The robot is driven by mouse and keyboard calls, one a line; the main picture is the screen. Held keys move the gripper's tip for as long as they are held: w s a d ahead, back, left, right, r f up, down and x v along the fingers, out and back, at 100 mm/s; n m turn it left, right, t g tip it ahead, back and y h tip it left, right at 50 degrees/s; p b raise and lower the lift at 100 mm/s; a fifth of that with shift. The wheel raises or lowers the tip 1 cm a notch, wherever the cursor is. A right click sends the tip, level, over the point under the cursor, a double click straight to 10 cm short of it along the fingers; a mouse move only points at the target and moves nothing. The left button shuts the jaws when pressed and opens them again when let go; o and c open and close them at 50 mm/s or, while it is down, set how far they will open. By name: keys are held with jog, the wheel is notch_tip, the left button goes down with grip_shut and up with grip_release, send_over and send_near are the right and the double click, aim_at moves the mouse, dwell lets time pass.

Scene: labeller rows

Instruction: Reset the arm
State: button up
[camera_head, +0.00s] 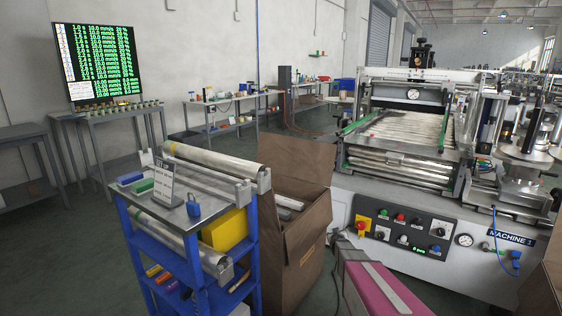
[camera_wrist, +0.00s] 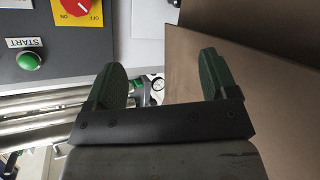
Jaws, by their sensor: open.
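My gripper (camera_wrist: 161,72) shows in the wrist view with its two dark green fingers wide apart and nothing between them. Beyond the fingers is a grey control panel (camera_wrist: 48,30), seen upside down, with a red rotary switch (camera_wrist: 82,6) on yellow and a green START button (camera_wrist: 29,62). A brown cardboard surface (camera_wrist: 245,85) lies behind the right finger. The head view does not clearly show my gripper.
A blue cart (camera_head: 134,250) carries rollers, a padlock and a sign. Grey floor is free at the left.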

jog(key=s+a+r+g, duration=0.3)
jog(key=s+r+g, duration=0.1)
jog(key=s, duration=0.8)
jog(key=s+a+r+m+g+y, duration=0.1)
jog(key=s+a+r+g, duration=0.2)
jog(key=s, duration=1)
jog(key=s+a+r+g+y, duration=0.1)
jog(key=s+a+r+g, duration=0.3)
jog(key=s, duration=0.9)
jog(key=shift+s+a+r+m+g, duration=0.25)
jog(key=shift+a+r+m+g, duration=0.25)
jog(key=shift+g, duration=0.7)
